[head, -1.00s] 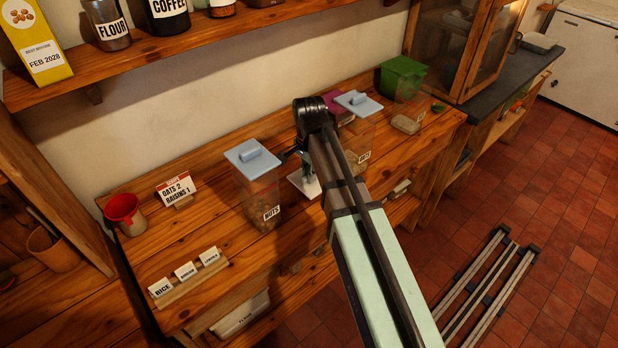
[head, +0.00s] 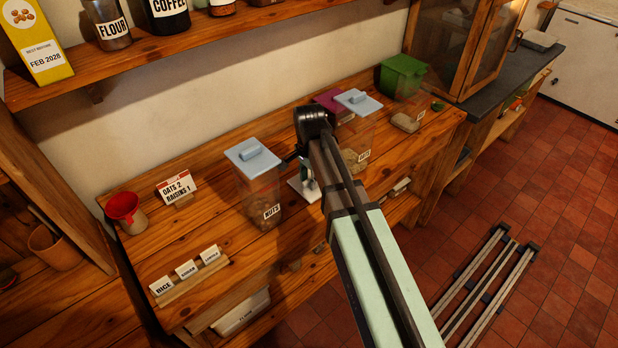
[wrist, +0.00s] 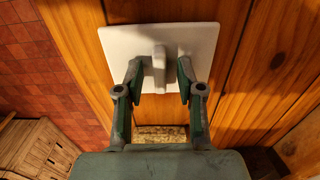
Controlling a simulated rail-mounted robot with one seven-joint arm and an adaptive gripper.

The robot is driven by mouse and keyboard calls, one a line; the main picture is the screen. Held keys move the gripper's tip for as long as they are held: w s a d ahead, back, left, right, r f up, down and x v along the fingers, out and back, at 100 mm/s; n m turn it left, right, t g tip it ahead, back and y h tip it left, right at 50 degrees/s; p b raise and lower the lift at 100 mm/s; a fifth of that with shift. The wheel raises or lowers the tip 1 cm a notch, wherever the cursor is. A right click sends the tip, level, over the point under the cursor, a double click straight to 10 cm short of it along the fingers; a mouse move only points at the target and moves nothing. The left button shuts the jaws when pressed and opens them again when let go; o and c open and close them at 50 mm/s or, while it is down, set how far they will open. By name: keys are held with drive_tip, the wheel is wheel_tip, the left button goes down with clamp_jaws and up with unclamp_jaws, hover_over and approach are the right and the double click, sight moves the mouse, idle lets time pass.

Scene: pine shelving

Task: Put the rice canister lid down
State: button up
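The white square lid (wrist: 118,45) with an upright handle (wrist: 159,70) fills the upper middle of the wrist view. It appears to lie flat on the wooden counter. In the head view the lid (head: 296,188) shows partly behind my arm, right of the nuts canister. My gripper (wrist: 160,76) is open, one finger on each side of the handle, with a visible gap on both sides. In the head view my gripper (head: 308,177) is mostly hidden by my arm. Pale grainy contents (wrist: 160,133) show below the fingers in the wrist view; I cannot tell whose.
The nuts canister (head: 262,190) with a blue lid stands close left of the lid. Another blue-lidded canister (head: 360,135) and a green box (head: 402,76) stand to the right.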

sight(309, 179)
wheel_tip(309, 179, up, 12)
drive_tip(key=b, duration=0.2)
drive_tip(key=shift+r, duration=0.15)
idle(0.4)
drive_tip(key=shift+w, duration=0.1)
